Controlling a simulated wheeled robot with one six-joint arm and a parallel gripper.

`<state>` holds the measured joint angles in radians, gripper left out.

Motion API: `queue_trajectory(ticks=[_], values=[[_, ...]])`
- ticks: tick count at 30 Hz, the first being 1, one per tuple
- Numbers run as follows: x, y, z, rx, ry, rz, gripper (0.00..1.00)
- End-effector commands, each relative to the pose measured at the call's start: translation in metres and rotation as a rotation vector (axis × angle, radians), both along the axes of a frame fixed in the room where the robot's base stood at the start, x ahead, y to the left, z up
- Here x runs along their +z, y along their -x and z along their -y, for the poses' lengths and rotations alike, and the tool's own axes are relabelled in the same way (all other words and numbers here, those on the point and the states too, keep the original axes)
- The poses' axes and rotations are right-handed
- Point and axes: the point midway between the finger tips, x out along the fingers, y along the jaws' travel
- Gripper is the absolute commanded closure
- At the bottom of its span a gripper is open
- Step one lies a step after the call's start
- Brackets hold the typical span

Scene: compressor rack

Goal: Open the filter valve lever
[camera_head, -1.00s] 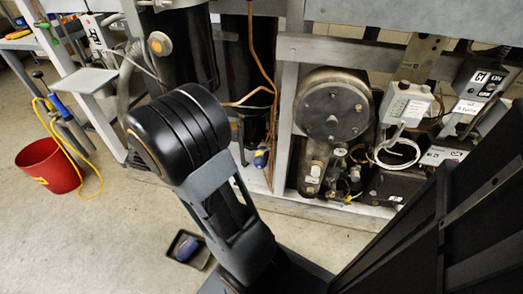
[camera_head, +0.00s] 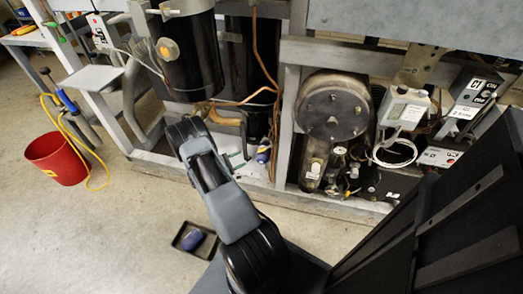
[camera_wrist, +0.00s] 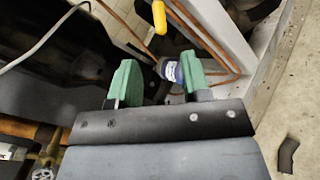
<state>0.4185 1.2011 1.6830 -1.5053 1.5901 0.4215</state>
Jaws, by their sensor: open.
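A yellow handle (camera_wrist: 160,17), which looks like the filter valve lever, shows at the top of the wrist view. It lies beyond the fingertips and in line with the gap between them. My gripper (camera_wrist: 159,62) is open, with two green fingers apart and nothing clearly held. A blue and white cylindrical part (camera_wrist: 172,70) shows behind the right finger, which partly covers it. In the head view a small blue and white part (camera_head: 263,153) sits low by the copper pipe.
Copper pipes (camera_wrist: 205,40) run close to the right finger. A black cylinder (camera_head: 190,55) hangs above my arm in the head view. Grey frame posts (camera_head: 288,120) stand to the right. A black tray (camera_head: 194,240) and red bucket (camera_head: 56,159) are on the floor.

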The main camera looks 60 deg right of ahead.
Motion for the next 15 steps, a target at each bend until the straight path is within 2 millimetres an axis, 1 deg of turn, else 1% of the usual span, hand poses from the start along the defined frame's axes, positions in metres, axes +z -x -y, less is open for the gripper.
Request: queue_trajectory(ticks=[1, 6, 12, 15], values=[[-0.001, 0.006, 0.009, -0.005, 0.0, 0.0, 0.57], [-0.001, 0.022, 0.039, -0.006, -0.001, 0.003, 0.57], [-0.001, 0.037, 0.069, -0.005, -0.001, 0.002, 0.57], [-0.001, 0.043, 0.08, -0.003, -0.002, 0.001, 0.57]])
